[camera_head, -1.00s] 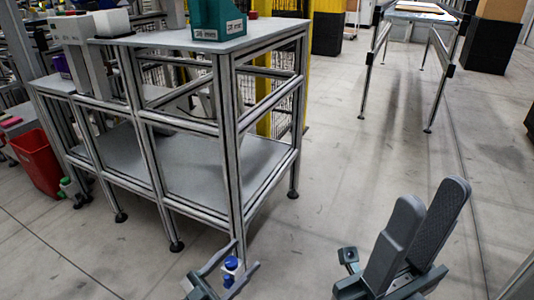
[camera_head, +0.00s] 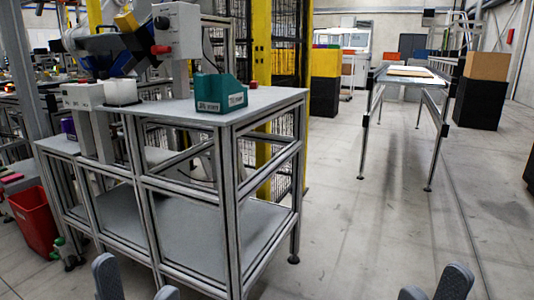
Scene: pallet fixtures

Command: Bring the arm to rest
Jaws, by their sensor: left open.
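Only the grey fingertips of my two grippers show, at the bottom edge of the head view. My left gripper (camera_head: 137,286) is at the lower left, in front of the metal frame table. Its two fingertips stand apart with nothing visible between them. My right gripper (camera_head: 433,288) is at the lower right, over the floor. The rest of both grippers and the arms is below the picture.
The metal frame table (camera_head: 268,104) stands at the left, with a teal bin (camera_head: 220,93) on top. A red bin (camera_head: 34,220) is on the floor at far left. A tall stand (camera_head: 410,77) is at the back right. The floor (camera_head: 370,215) between is clear.

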